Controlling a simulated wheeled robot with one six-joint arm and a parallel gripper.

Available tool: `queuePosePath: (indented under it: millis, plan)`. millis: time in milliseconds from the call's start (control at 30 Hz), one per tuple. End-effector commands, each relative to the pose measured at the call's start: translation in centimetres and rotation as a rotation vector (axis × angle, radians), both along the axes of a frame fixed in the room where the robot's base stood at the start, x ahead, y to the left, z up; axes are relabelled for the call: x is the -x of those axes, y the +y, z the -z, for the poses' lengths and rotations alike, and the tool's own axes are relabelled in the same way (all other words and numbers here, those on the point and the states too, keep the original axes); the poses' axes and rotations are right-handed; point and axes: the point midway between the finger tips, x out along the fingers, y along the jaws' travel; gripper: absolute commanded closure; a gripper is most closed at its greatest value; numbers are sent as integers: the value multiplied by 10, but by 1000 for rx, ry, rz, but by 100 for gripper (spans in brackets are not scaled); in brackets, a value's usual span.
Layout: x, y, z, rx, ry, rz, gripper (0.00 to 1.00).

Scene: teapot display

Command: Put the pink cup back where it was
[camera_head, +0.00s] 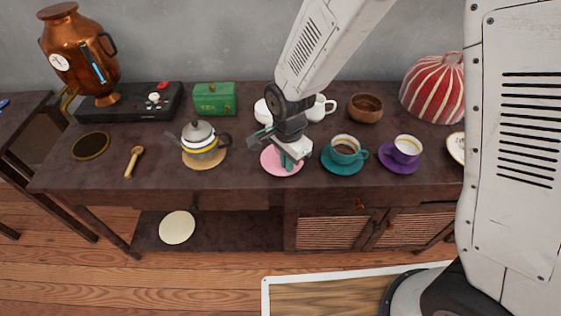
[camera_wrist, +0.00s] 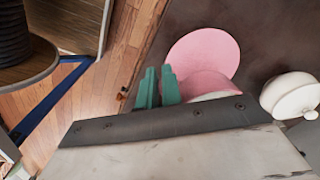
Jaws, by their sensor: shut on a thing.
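The pink cup (camera_wrist: 203,83) shows in the wrist view, partly hidden behind my gripper's body. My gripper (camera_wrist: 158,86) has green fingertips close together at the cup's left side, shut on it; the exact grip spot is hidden. The round pink saucer (camera_wrist: 200,46) lies on the dark table beyond the cup, and the cup overlaps its near edge in this view. In the head view my gripper (camera_head: 290,161) is low over the pink saucer (camera_head: 270,165), and the cup is hidden there. I cannot tell whether the cup touches the saucer.
A teal cup (camera_head: 344,147) on its saucer stands close right of my gripper, then a purple cup (camera_head: 407,148). A teapot (camera_head: 201,147) on a round mat stands left. A white pot (camera_wrist: 292,95) and wooden bowl (camera_head: 365,108) are behind. The table's front edge is near.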

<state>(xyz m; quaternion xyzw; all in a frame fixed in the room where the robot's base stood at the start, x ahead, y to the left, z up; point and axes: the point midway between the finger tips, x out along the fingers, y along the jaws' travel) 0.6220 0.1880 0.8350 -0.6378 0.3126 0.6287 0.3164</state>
Motion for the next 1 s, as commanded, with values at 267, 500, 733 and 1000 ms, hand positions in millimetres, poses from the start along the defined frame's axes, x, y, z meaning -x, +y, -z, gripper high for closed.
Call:
queuePosePath:
  millis: [267,500,733,1000]
  plan:
    - [-2,13,18,2,5,-5,100]
    - [-1,19,37,0,-1,-14,100]
    - [-2,18,39,0,0,-13,100]
    - [-2,17,39,0,0,-11,72]
